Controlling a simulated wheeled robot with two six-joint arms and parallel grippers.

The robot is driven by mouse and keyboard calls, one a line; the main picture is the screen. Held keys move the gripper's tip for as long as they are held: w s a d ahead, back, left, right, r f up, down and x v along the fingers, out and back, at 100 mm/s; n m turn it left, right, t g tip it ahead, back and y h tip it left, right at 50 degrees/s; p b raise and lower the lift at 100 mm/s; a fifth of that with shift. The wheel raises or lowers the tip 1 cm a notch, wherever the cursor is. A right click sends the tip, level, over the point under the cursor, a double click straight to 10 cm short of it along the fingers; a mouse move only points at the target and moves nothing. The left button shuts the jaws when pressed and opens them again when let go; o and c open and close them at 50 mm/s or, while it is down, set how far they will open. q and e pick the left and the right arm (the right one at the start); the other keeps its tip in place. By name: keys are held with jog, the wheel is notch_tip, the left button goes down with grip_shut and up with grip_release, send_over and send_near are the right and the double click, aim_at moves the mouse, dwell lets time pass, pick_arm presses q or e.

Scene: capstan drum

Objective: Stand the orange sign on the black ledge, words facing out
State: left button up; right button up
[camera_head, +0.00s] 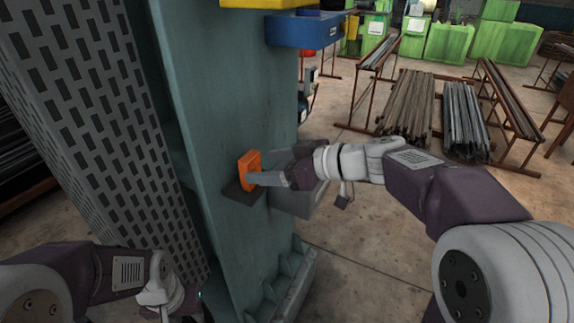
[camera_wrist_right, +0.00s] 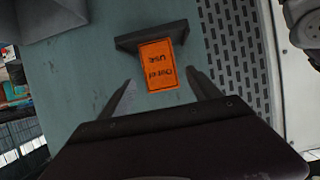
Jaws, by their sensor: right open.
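The orange sign (camera_head: 250,165) stands upright on the small black ledge (camera_head: 238,194) on the teal column in the head view. In the right wrist view the sign (camera_wrist_right: 158,66) rests against the ledge (camera_wrist_right: 150,36), and its dark words face the camera, upside down in that picture. My right gripper (camera_head: 262,179) is in front of the sign. Its fingers (camera_wrist_right: 160,80) are open, one on each side of the sign's outer end, with gaps visible. My left gripper (camera_head: 190,300) is low at the bottom left, and its fingers cannot be made out.
The teal column (camera_head: 215,90) rises behind the ledge, with a perforated grey panel (camera_head: 95,100) to its left. A grey box (camera_head: 300,200) juts out right of the ledge. A blue bracket (camera_head: 303,30) is above. Racks and metal bars (camera_head: 405,105) lie farther back.

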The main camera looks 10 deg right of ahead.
jog(key=v, duration=0.7)
jog(key=s+d+f+m+g+h, duration=0.2)
jog(key=s+d+f+m+h, duration=0.1)
jog(key=f, duration=0.7)
jog(key=s+d+f+m+g+h, duration=0.2)
jog(key=s+f+m+h, duration=0.2)
jog(key=f, duration=0.6)
jog(key=s+d+f+m+g+h, duration=0.2)
jog(key=s+f, duration=0.4)
jog(key=f, duration=0.5)
jog(key=shift+d+m+g+h, duration=0.4)
jog(key=shift+d+m+h, duration=0.5)
jog(key=shift+m, duration=0.1)
jog(key=shift+s, duration=0.15)
